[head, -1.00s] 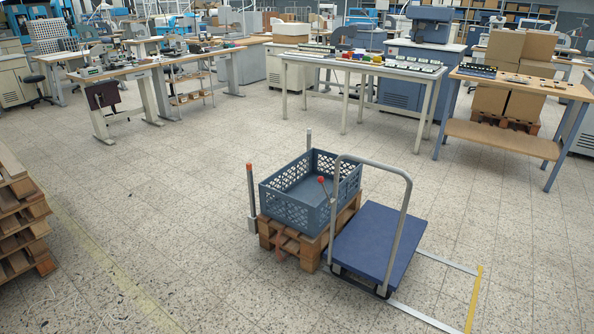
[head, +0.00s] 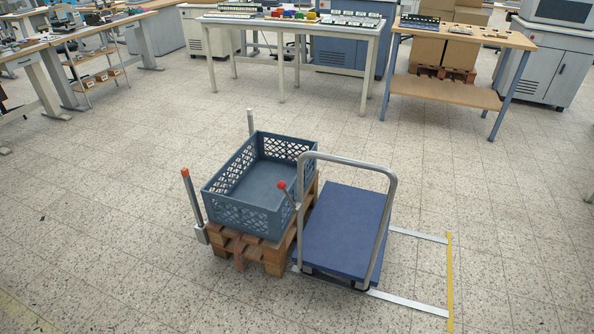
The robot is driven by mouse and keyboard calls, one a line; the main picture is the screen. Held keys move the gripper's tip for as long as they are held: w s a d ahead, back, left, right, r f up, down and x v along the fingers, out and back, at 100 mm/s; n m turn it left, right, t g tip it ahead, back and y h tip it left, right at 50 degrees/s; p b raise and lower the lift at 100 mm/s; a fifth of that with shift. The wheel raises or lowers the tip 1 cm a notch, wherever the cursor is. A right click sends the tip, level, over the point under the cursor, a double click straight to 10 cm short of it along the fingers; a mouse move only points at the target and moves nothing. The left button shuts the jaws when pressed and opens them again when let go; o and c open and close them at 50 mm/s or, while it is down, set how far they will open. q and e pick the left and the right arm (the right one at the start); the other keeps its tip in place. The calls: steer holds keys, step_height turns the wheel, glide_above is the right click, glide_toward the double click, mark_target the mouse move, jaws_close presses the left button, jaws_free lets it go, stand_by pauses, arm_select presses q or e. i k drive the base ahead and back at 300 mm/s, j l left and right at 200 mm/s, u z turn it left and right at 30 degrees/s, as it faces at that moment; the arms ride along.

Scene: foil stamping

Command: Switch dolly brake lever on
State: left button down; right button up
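A dolly with a flat blue deck (head: 343,228) and a grey tubular push handle (head: 388,215) stands on the tiled floor, right of the middle of the head view. A thin lever with a red knob (head: 282,186) sticks up at the left side of the handle, leaning up and to the left, in front of the crate's right end. I cannot tell for sure that it is the brake lever, and its base is partly hidden by the handle post. Neither of my grippers shows in the head view.
A blue-grey empty crate (head: 233,206) sits on a wooden pallet (head: 272,255) against the dolly's left side. A post with an orange top (head: 193,202) stands left of it. White and yellow floor tape (head: 450,280) lies right of the dolly. Open floor lies in front.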

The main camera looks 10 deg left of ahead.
mark_target(281, 184)
steer(key=i+j+z, duration=0.2)
steer(key=j, duration=0.15)
steer(key=i+j+z, duration=0.2)
steer(key=j, duration=0.2)
steer(key=j+z, duration=0.2)
steer(key=j, duration=0.2)
steer(key=i+j+z, duration=0.2)
steer(key=j, duration=0.25)
steer(key=j+z, duration=0.2)
steer(key=j, duration=0.25)
